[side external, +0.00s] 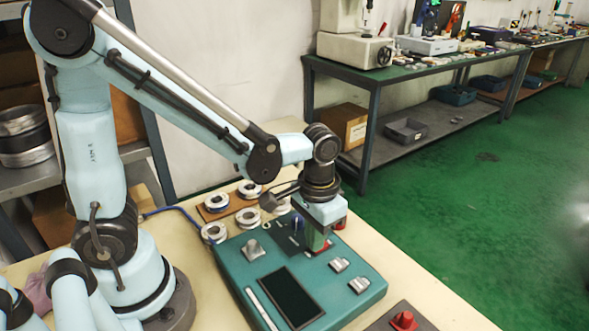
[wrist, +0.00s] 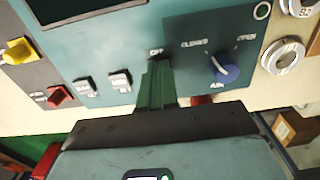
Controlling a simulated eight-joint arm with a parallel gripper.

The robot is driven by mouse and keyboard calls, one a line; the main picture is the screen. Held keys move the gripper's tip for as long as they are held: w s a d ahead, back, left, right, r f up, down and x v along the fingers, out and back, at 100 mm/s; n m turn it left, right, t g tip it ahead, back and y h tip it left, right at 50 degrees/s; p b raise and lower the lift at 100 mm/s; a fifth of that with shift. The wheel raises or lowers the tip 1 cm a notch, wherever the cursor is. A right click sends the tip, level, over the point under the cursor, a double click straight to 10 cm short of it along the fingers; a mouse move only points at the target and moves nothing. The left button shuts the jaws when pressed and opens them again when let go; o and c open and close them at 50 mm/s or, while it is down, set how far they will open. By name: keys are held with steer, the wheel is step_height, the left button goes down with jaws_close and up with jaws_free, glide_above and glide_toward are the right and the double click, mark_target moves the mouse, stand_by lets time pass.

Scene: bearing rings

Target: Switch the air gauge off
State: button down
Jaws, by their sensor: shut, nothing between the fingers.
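The air gauge is a teal box (side external: 235,272) on the table with a dark screen (side external: 291,297). Its blue AIR knob (side external: 297,222) also shows in the wrist view (wrist: 226,74), between the labels CLOSED and OPEN. A white line at the knob slants toward the CLOSED side. Two pale rocker switches (wrist: 86,88) (wrist: 120,81) sit left of my gripper in the wrist view; I cannot tell which way they are tipped. My gripper (side external: 318,248) is shut and empty, low over the panel between switches and knob. Its green fingers (wrist: 157,80) hide part of a label.
A dark plate with a red knob (wrist: 60,96) and a yellow knob (wrist: 17,52) lies beside the box. Several metal rings (side external: 214,232) stand behind it. A white rod (side external: 262,308) lies by the screen.

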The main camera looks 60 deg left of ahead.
steer(key=shift+r, duration=0.15)
step_height(320, 180, up, 7)
stand_by(0.9)
steer(key=s+a+r+t, duration=0.1)
steer(key=a+r+t, duration=0.1)
steer(key=a+t, duration=0.4)
steer(key=shift+s+a+t, duration=0.25)
steer(key=shift+s+t, duration=0.05)
steer(key=shift+t, duration=0.3)
